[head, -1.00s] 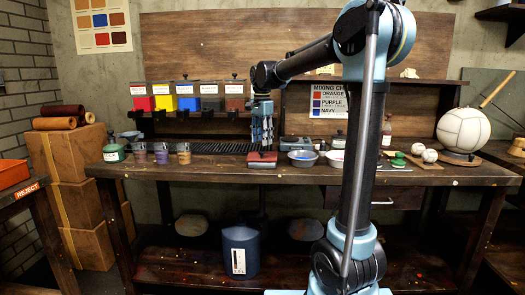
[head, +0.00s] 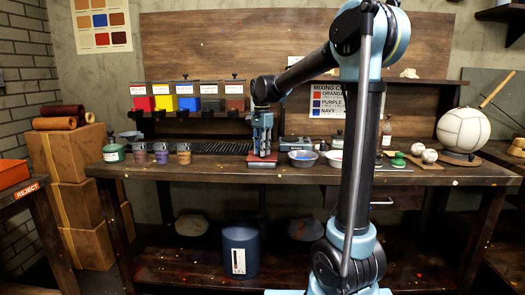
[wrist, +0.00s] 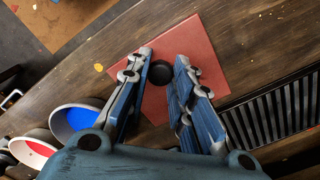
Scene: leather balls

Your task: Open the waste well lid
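The waste well lid (head: 262,159) is a flat reddish square plate on the bench top. It also shows in the wrist view (wrist: 205,45), with a round black knob (wrist: 161,73) on it. My gripper (head: 262,155) points straight down over the lid. In the wrist view my gripper (wrist: 162,58) is open, with one finger on each side of the knob. The fingertips are close to the knob, and I cannot tell whether they touch it. The lid lies flat on the bench. What is under it is hidden.
A black slatted grate (wrist: 280,105) lies beside the lid. Two bowls, one with blue (head: 302,158) and one with red (head: 337,158), stand just right of it. Colour bins (head: 187,96) hang behind. Paint jars (head: 161,153) stand to the left.

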